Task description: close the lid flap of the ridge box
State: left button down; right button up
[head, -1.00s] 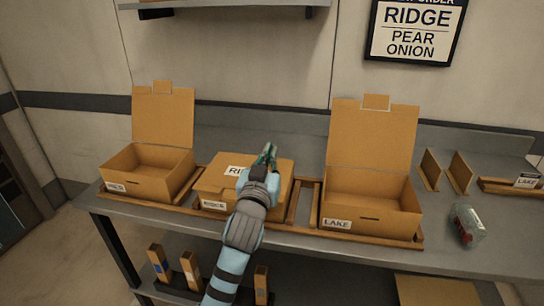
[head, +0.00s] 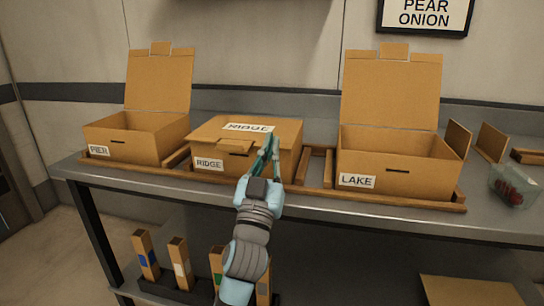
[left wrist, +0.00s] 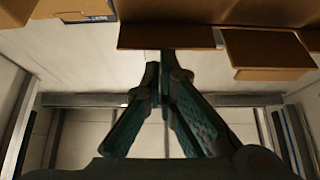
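The ridge box (head: 224,165) stands on the counter in the head view, its top lid (head: 285,128) down over the opening. A small front tab (head: 235,147) of the lid sticks out above the RIDGE front label rather than lying against the front wall. My left gripper (head: 274,143) is in front of the box's right part, fingers pointing up, with nothing seen between them. Contact with the box cannot be told. In the left wrist view its fingertips (left wrist: 163,72) come together below brown cardboard edges (left wrist: 166,37). My right gripper is not in view.
The pier box (head: 133,146) at left and the lake box (head: 395,165) at right stand with lids raised. Wooden rails (head: 318,167) run between the boxes. A clear punnet with red contents (head: 512,187) lies at the far right. Several cartons stand on the shelf below.

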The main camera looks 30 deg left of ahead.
pick_arm(q)
jog(key=shift+f, duration=0.3)
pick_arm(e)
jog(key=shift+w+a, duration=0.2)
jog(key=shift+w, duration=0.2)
